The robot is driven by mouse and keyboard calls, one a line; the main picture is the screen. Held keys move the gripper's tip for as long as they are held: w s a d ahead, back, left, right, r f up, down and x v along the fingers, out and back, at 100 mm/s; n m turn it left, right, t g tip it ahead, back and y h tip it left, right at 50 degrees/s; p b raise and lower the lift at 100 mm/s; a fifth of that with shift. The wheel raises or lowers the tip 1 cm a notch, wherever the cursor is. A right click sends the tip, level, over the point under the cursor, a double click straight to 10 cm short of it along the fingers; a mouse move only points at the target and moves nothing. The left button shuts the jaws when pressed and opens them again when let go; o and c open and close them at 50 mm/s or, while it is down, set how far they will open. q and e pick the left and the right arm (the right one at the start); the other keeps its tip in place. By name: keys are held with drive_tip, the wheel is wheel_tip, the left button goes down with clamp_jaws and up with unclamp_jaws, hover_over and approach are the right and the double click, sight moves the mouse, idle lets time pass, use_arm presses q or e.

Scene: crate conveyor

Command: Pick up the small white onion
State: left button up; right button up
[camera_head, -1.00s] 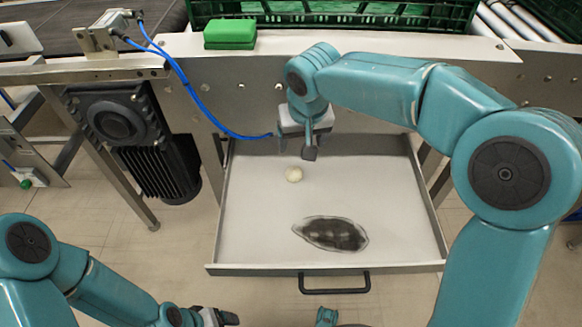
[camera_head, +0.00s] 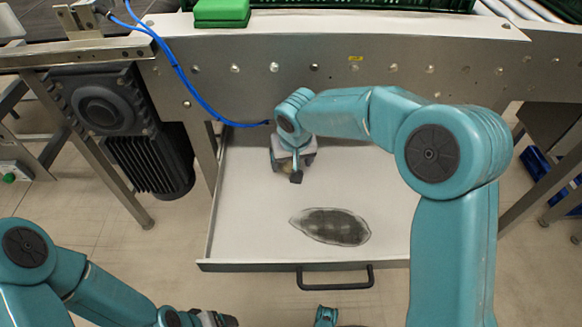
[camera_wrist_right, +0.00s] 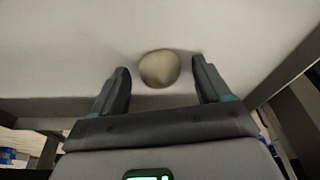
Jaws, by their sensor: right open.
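The small white onion (camera_wrist_right: 159,69) shows in the right wrist view, lying on the pale drawer floor between the tips of my right gripper (camera_wrist_right: 160,84). The fingers are apart, with a gap on either side of the onion. In the head view my right gripper (camera_head: 293,176) points down into the left part of the open drawer (camera_head: 250,265), and the onion is hidden behind it. My left gripper (camera_head: 222,319) is at the bottom edge of the head view, outside the drawer and partly cut off; its jaws are unclear.
A dark oval patch (camera_head: 331,226) lies on the drawer floor, nearer the handle (camera_head: 335,282). The conveyor side panel (camera_head: 400,75) stands above the drawer's back. A blue cable (camera_head: 185,85) hangs left of my right gripper. A green block (camera_head: 221,11) sits on the ledge.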

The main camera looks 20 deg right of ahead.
drive_tip(key=shift+w+f, duration=0.2)
drive_tip(key=shift+f, duration=0.4)
drive_tip(key=shift+r, duration=0.15)
drive_tip(key=c, duration=1.1)
